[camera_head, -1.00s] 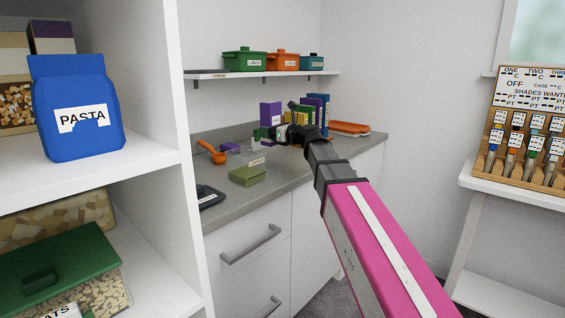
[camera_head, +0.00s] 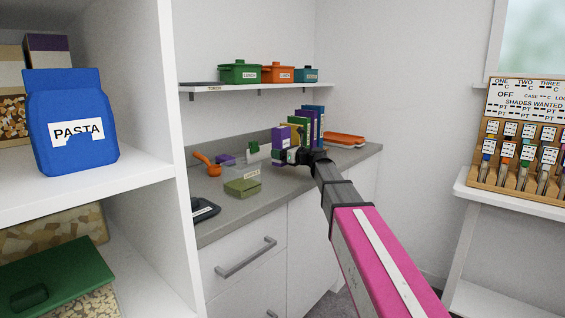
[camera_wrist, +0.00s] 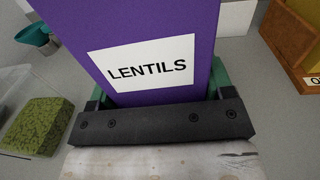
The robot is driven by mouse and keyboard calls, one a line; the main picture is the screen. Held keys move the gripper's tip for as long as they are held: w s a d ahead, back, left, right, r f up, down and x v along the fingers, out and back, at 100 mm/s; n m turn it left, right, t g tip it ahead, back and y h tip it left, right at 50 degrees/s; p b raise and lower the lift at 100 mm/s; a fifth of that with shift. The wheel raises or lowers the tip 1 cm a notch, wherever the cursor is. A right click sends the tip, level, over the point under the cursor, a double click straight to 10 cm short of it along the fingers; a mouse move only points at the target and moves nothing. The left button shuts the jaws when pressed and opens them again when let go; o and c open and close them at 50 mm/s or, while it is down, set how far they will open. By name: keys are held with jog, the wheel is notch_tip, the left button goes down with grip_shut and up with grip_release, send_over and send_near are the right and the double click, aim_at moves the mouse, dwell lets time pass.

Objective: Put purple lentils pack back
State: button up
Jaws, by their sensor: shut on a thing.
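The purple lentils pack (camera_wrist: 150,25) fills the top middle of the wrist view, its white LENTILS label facing me. My gripper (camera_wrist: 158,95) is shut on its lower part, with a green finger at each side. In the head view the purple pack (camera_head: 283,136) is upright over the grey counter, at the left front of a row of upright coloured packs. My gripper (camera_head: 283,157) is at its lower part there. Whether its bottom touches the counter is hidden.
Green (camera_head: 307,124) and blue (camera_head: 319,112) packs stand behind and right of the lentils. A clear tub with green contents (camera_head: 242,187), an orange scoop (camera_head: 207,163) and a dark scale (camera_head: 203,210) are left. An orange tray (camera_head: 344,140) lies right. A shelf (camera_head: 250,88) hangs above.

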jog(key=shift+w+d+f, duration=0.2)
jog(key=shift+w+f, duration=0.1)
jog(key=shift+w, duration=0.05)
jog(key=shift+f, duration=1.7)
jog(key=shift+f, duration=0.1)
jog(key=o, duration=1.2)
jog(key=shift+f, duration=0.1)
jog(key=v, duration=1)
jog(key=shift+s+d, duration=0.25)
jog(key=shift+d, duration=0.1)
